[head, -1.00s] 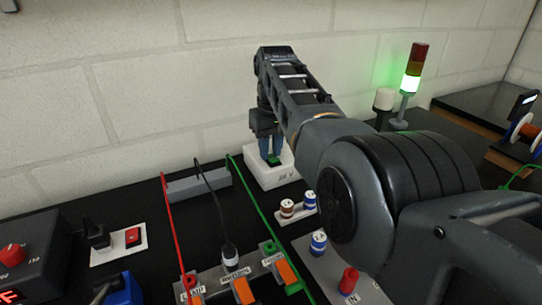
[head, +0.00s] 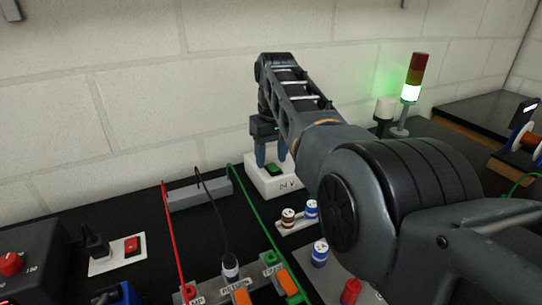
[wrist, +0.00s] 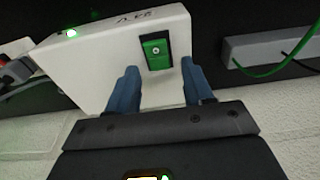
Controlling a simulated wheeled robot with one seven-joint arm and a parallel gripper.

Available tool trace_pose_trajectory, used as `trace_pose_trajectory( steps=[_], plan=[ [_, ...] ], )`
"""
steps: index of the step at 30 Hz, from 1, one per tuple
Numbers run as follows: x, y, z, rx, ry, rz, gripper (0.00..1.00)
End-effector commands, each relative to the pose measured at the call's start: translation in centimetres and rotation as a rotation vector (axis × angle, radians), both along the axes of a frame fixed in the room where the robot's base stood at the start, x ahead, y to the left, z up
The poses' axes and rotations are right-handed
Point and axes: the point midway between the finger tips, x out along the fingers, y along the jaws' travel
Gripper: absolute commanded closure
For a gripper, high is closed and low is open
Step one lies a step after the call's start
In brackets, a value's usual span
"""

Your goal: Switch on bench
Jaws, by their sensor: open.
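A white supply box marked 24 V (head: 291,186) stands on the black bench against the wall. A green rocker switch (head: 274,169) sits on its top; it also shows in the wrist view (wrist: 157,52). A small green lamp (wrist: 71,32) glows on the box in the wrist view. My gripper (head: 271,161) is over the box with its blue fingers apart, one on either side of the switch and holding nothing. In the wrist view my gripper (wrist: 160,76) is open, with the switch just beyond the fingertips. I cannot tell whether the fingers touch the box.
A stack light (head: 411,82) glows green at the back right. A grey cable rail (head: 198,193) with red, black and green leads lies left of the box. Blue and brown terminals (head: 298,216) stand in front. A red switch (head: 132,245) is at the left.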

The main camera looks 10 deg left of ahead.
Motion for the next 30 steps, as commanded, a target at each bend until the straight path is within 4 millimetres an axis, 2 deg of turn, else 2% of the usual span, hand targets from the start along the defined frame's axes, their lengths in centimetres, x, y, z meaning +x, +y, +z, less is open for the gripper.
trace_pose_trajectory(
  steps=[9, 13, 18, 30],
  plan=[
    [-0.3, -0.2, 4.9, 0.001, -0.004, 0.001, 0.49],
    [-0.5, -0.3, 6.4, 0.001, -0.003, 0.0, 0.49],
    [-0.6, -0.4, 7.1, 0.001, -0.001, 0.0, 0.49],
    [-0.6, -0.4, 7.2, 0.0, 0.0, 0.001, 0.49]
  ],
)
